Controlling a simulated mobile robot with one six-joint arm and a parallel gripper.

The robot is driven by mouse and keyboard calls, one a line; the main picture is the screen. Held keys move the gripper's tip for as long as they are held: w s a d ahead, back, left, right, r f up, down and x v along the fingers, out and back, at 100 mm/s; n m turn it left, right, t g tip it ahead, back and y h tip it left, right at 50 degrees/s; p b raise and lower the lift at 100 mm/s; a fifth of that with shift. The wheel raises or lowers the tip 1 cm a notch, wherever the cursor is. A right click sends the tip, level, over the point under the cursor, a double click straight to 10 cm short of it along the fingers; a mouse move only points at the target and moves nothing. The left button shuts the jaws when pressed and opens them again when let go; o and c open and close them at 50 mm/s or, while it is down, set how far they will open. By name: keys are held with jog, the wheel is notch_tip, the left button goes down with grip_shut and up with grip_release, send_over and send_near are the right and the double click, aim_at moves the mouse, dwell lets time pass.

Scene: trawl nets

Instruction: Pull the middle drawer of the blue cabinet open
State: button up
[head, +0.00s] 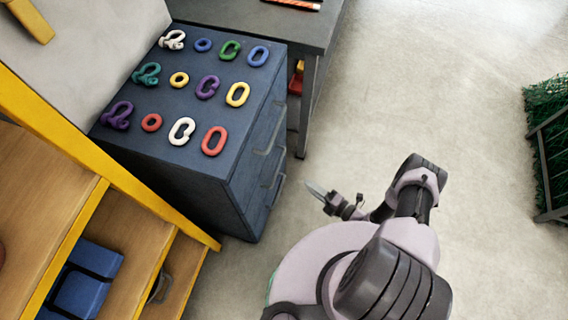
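The blue cabinet (170,178) stands left of centre in the head view. Its drawer front faces right and is seen at a steep angle, with grey bar handles one below another. The middle drawer (262,172) looks flush with the front, as do the others. My gripper (316,188) is to the right of the drawer front, apart from the handles, and points left toward it. Its fingers are small and seen edge-on, so I cannot tell whether they are open. I see nothing held in it.
Several coloured shackles and rings lie on the cabinet top. Yellow-edged wooden shelving (110,185) stands in front of it at left. A grey table (290,28) is behind. Green netting (548,140) in a rack is at far right. The floor (410,90) between is clear.

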aim_at(279, 165)
jog(key=b+x, duration=0.3)
jog(key=x, duration=1.3)
jog(key=shift+a+b, duration=0.15)
jog(key=shift+b, duration=0.15)
grip_shut()
dwell(0.4)
